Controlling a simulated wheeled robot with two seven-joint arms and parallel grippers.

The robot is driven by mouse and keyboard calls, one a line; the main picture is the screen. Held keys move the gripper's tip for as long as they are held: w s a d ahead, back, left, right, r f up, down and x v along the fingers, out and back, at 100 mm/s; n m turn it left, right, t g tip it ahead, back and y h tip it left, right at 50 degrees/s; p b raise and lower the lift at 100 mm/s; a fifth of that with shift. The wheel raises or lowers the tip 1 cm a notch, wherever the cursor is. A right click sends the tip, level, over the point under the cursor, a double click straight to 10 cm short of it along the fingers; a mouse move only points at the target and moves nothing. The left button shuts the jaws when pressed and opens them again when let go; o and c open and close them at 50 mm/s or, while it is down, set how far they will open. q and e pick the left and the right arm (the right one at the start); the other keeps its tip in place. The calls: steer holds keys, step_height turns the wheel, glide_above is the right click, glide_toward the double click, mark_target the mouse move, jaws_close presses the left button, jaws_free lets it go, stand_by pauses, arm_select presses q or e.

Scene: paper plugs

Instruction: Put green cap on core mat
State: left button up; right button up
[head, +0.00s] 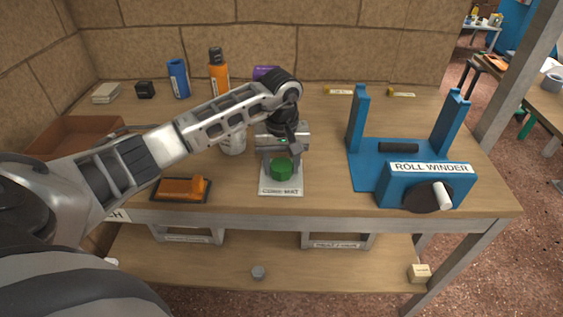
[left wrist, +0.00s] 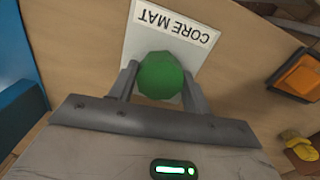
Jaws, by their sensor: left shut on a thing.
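The green cap (head: 281,168) is between the fingers of my left gripper (head: 281,162), which is shut on it. The cap also shows in the left wrist view (left wrist: 161,75), held between the two fingertips (left wrist: 160,80). The core mat (head: 281,190) is a pale rectangle with a printed label, lying on the bench. The cap is over the core mat, and I cannot tell whether it touches the mat. The mat also shows in the left wrist view (left wrist: 140,40), partly hidden by the cap and fingers. My right gripper is not in view.
A blue roll winder (head: 370,176) with a crank stands to the right. An orange tool on a dark tray (head: 181,189) lies left of the mat. A white container (head: 233,143) stands behind my forearm. Blue (head: 178,79) and orange (head: 218,76) bottles stand at the back.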

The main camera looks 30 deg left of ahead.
arm_select(q)
steer(key=shift+f, duration=0.2)
steer(key=o, duration=1.1)
steer(key=shift+r, duration=0.15)
